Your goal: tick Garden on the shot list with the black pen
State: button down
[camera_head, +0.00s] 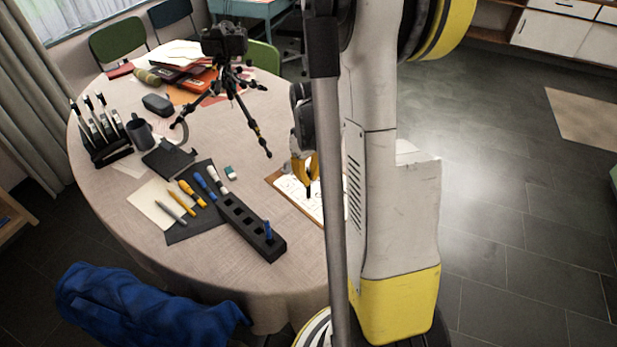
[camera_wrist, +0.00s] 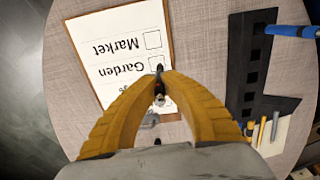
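The shot list (camera_head: 286,183) is a white sheet on a brown board at the table's right side, partly hidden by my arm. In the wrist view the list (camera_wrist: 118,45) is upside down, showing the words Market and Garden. The Garden box (camera_wrist: 155,62) and the Market box (camera_wrist: 152,40) stand beside their words. My gripper (camera_wrist: 160,85) has its yellow fingers closed on the black pen (camera_wrist: 159,92). The pen points down and its tip is at the Garden box's edge; contact is unclear. In the head view my gripper (camera_head: 307,168) is over the list.
A tripod (camera_head: 240,95) with a camera (camera_head: 224,40) stands behind. A small eraser-like block (camera_head: 231,173) is near the list.

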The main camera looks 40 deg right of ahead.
jog(key=shift+f+b, duration=0.55)
jog(key=shift+f, duration=0.05)
dwell(0.8)
jog(key=shift+d, duration=0.75)
dwell(1.4)
jog(key=shift+a+b, duration=0.5)
jog(key=shift+a, duration=0.05)
dwell(1.1)
jog(key=shift+d, duration=0.55)
dwell(1.2)
jog(key=shift+r, duration=0.1)
notch_tip(320, 180, up, 7)
jog(key=p, duration=0.5)
